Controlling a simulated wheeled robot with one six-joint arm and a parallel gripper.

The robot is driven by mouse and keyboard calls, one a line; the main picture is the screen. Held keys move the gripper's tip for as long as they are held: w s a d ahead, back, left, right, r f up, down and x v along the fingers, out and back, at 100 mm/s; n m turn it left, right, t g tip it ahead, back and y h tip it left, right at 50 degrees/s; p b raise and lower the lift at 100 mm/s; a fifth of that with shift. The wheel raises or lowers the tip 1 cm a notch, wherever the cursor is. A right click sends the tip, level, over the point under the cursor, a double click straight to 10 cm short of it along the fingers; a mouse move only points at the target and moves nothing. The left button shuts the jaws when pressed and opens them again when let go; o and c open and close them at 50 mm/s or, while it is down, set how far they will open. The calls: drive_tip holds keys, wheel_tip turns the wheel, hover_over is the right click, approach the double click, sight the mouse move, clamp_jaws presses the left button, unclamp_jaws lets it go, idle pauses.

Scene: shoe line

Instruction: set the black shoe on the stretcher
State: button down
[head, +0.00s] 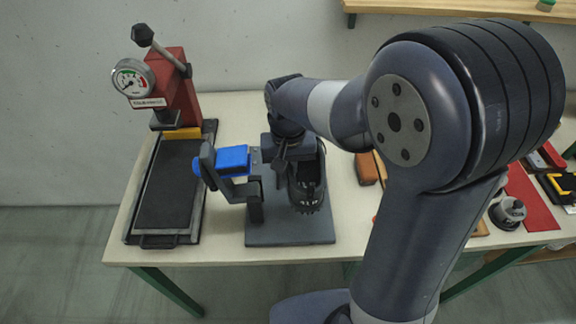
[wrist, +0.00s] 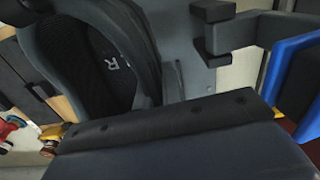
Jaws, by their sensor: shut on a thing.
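The black shoe (head: 308,190) is in the head view, with its toothed sole edge towards the front, over the right part of the stretcher's dark grey base plate (head: 270,238). In the wrist view the shoe's open inside (wrist: 112,65) shows a letter R, and the stretcher's blue part (wrist: 290,62) is at the right. I cannot tell whether the shoe touches the stretcher.
A red press with a gauge (head: 172,85) and a long black bed (head: 165,185) stands left of the stretcher. A brown block (head: 367,168) lies to its right. A round metal-topped item (head: 508,212) and a red mat (head: 530,200) are further right.

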wheel_tip(320, 180, down, 9)
drive_tip(key=b, duration=0.6)
drive_tip(key=shift+f+b, duration=0.45)
drive_tip(key=c, duration=1.5)
unclamp_jaws()
wheel_tip(320, 180, up, 11)
drive_tip(key=shift+f, duration=0.1)
drive_tip(key=shift+f, duration=0.1)
wheel_tip(320, 180, down, 11)
drive_tip(key=shift+r, duration=0.5)
drive_tip(key=shift+f, duration=0.1)
